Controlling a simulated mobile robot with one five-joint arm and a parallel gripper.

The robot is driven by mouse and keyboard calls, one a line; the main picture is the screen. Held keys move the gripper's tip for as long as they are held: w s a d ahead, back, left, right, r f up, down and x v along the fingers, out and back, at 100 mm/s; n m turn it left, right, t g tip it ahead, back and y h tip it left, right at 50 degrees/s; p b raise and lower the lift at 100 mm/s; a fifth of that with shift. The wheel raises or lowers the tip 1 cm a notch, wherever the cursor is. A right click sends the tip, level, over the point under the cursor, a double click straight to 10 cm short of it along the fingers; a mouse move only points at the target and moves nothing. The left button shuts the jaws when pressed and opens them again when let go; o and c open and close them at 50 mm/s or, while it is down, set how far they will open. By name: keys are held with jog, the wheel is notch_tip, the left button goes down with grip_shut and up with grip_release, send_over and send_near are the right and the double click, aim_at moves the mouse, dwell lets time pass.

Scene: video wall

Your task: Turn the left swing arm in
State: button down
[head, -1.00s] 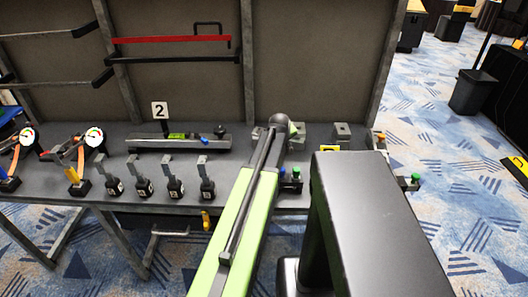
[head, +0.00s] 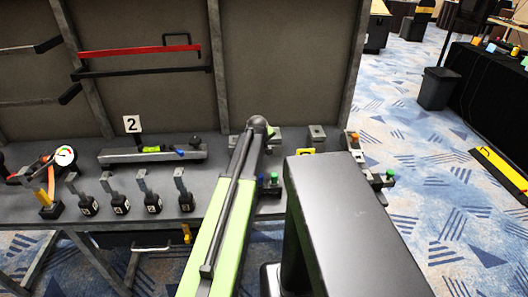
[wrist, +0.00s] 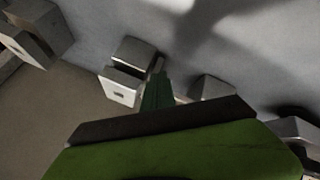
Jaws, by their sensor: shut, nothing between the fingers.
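I cannot tell for sure which part is the left swing arm. Slotted metal blocks fill the wrist view: one at the centre (wrist: 126,72), one at the upper left (wrist: 32,32) and others partly covered at the right. My gripper (wrist: 158,92) shows there as a narrow dark green tip beside the centre block; it is shut with nothing held. I cannot tell whether it touches the block. In the head view my lime arm reaches over the bench's right part, and its end hides the gripper and what lies behind it.
The grey bench (head: 235,192) carries several numbered levers (head: 149,195), a gauge (head: 64,156) and a bar fixture (head: 153,152) below a "2" sign (head: 132,124). Metal blocks (head: 317,137) and green buttons stand right of my arm. A panel with red (head: 140,51) and black bars rises behind.

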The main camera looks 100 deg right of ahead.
jog(key=shift+a, duration=0.25)
jog(key=a, duration=0.3)
jog(key=shift+w, duration=0.3)
jog(key=shift+s+a+r+p, duration=0.2)
jog(key=shift+a+r+p, duration=0.5)
jog(key=shift+r+p, duration=0.05)
jog(key=s+a+r+p, duration=0.3)
jog(key=a+r+p, duration=0.1)
jog(key=r+p, duration=0.2)
jog(key=shift+s+r, duration=0.25)
jog(key=shift+s, duration=0.05)
